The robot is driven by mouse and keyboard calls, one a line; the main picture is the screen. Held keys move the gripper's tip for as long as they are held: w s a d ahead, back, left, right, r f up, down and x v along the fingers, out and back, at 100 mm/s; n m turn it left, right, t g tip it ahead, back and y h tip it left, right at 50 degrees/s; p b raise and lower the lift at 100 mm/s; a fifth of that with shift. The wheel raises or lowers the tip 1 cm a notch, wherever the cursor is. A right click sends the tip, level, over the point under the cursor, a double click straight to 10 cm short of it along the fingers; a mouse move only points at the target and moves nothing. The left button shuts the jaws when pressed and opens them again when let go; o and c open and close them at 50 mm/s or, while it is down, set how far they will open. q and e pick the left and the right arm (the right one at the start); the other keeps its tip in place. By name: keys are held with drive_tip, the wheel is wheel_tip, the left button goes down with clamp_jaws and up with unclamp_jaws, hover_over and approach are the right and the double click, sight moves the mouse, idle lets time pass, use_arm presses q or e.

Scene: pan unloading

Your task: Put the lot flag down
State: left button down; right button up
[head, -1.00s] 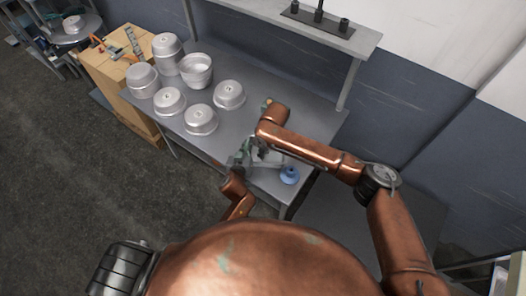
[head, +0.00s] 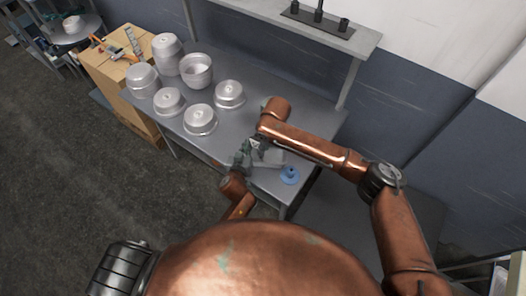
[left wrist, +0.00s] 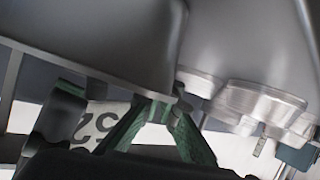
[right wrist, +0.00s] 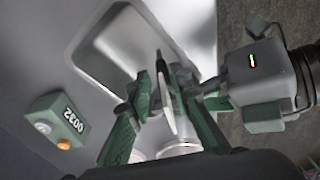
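The lot flag (right wrist: 163,92) is a thin pale plate, seen edge-on between the green fingers of my right gripper (right wrist: 163,82). In the left wrist view the flag (left wrist: 100,124) shows its white face with large dark digits, partly hidden by fingers. My right gripper looks closed on the plate. In the head view both grippers meet over the near end of the table, the left (head: 244,155) beside the right (head: 258,146).
The grey table (head: 208,149) carries several metal pans (head: 200,120) at its far left part. A shelf (head: 350,38) overhangs the back.

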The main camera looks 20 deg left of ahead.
wheel_tip(320, 180, up, 9)
drive_tip(key=d, duration=0.1)
drive_tip(key=shift+s+d, duration=0.25)
use_arm(q)
drive_tip(key=c, duration=2.1)
unclamp_jaws()
drive_tip(key=v, duration=1.2)
drive_tip(key=shift+r, duration=0.1)
use_arm(e)
drive_tip(key=shift+f, duration=0.1)
